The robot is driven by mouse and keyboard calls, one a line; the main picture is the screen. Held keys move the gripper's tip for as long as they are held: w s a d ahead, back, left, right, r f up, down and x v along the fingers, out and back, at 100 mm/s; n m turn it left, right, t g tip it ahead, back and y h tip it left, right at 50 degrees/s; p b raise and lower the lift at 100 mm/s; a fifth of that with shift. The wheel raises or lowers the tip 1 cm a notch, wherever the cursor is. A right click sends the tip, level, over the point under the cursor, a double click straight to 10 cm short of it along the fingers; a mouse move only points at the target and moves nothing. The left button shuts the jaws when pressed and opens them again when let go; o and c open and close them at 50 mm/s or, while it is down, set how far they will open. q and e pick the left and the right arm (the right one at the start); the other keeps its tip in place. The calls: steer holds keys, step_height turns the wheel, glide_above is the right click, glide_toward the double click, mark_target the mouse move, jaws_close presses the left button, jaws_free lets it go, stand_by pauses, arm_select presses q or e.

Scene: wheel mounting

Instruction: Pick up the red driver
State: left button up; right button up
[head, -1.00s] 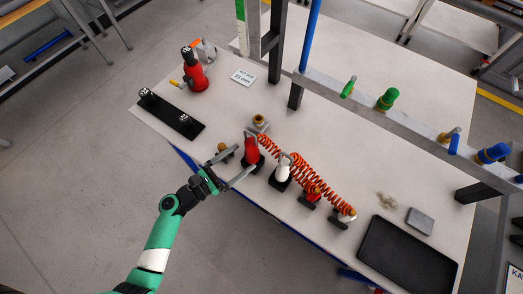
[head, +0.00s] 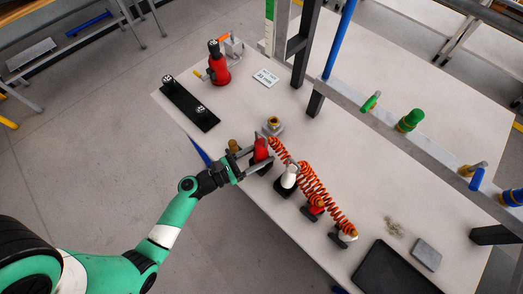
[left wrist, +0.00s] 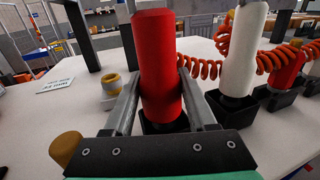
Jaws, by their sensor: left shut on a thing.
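The red driver (head: 261,150) stands upright in its black holder on the white table, with an orange coiled hose beside it. In the left wrist view the red driver (left wrist: 159,62) fills the middle, and its lower end sits at a black holder. My left gripper (head: 262,160) is shut on it, one finger on each side of the red body; the fingers also show in the left wrist view (left wrist: 158,92). My right gripper is not in view.
A white driver (head: 288,176) stands in the neighbouring holder, with more coiled-hose drivers beyond it. A brass-topped fitting (head: 273,125) stands behind. A larger red tool (head: 218,68) and a black rack (head: 189,106) are farther left. A black mat (head: 395,272) lies at front right.

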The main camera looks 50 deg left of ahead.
mark_target(256, 152)
arm_select(q)
jaws_close()
steer(key=shift+r, duration=0.1)
steer(key=shift+r, duration=0.1)
steer(key=shift+r+p, duration=0.3)
steer(key=r+p, duration=0.2)
steer(key=r, duration=0.1)
steer(key=shift+s+d+r, duration=0.1)
steer(key=shift+s, duration=0.1)
steer(key=s+d+r+p, duration=0.4)
steer(key=s+d+r, duration=0.2)
steer(key=s+r, duration=0.3)
steer(key=s, duration=0.3)
steer(key=shift+s+p, duration=0.2)
steer(key=shift+p, duration=0.1)
